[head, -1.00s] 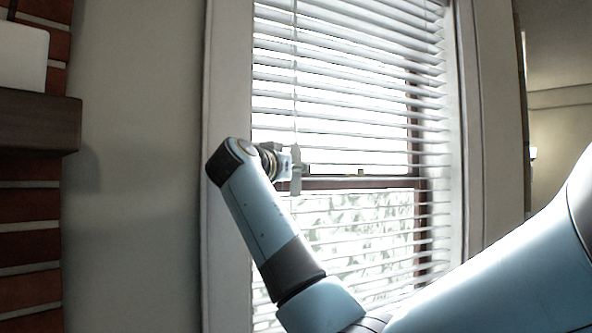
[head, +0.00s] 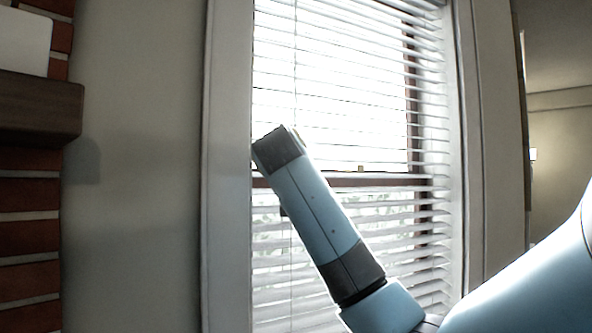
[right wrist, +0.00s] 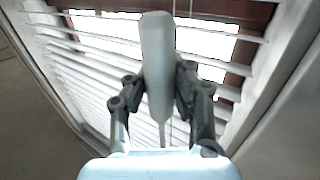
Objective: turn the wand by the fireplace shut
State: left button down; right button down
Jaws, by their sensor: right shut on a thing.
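The wand of the window blind (head: 295,60) hangs as a thin vertical line at the left side of the blind in the head view. In the right wrist view its thick pale grey handle (right wrist: 157,45) stands between the two fingers of my right gripper (right wrist: 160,85). The right gripper is shut on that handle. In the head view my right wrist hides the gripper and the handle. The white blind (head: 330,110) has slats tilted with gaps between them; bright light comes through the upper part. My left gripper is in neither view.
The brick fireplace (head: 30,238) with a dark wooden mantel (head: 38,105) stands at the left edge. A bare wall (head: 140,200) lies between it and the white window frame (head: 228,220). A lamp (head: 532,155) glows at the far right.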

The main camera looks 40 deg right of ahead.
jog(key=shift+a+f+n+t+y+b, duration=0.15)
jog(key=shift+n+t+y+b, duration=0.1)
jog(key=shift+n+t+y, duration=0.55)
jog(key=shift+d+f+n+t+y+b, duration=0.1)
jog(key=shift+n+t+y+b, duration=0.15)
jog(key=shift+n+t+y, duration=0.5)
jog(key=c, duration=1.1)
grip_release()
jog(key=shift+s+r, duration=0.1)
jog(key=shift+r, duration=0.1)
jog(key=v, duration=1.2)
jog(key=shift+r, duration=0.1)
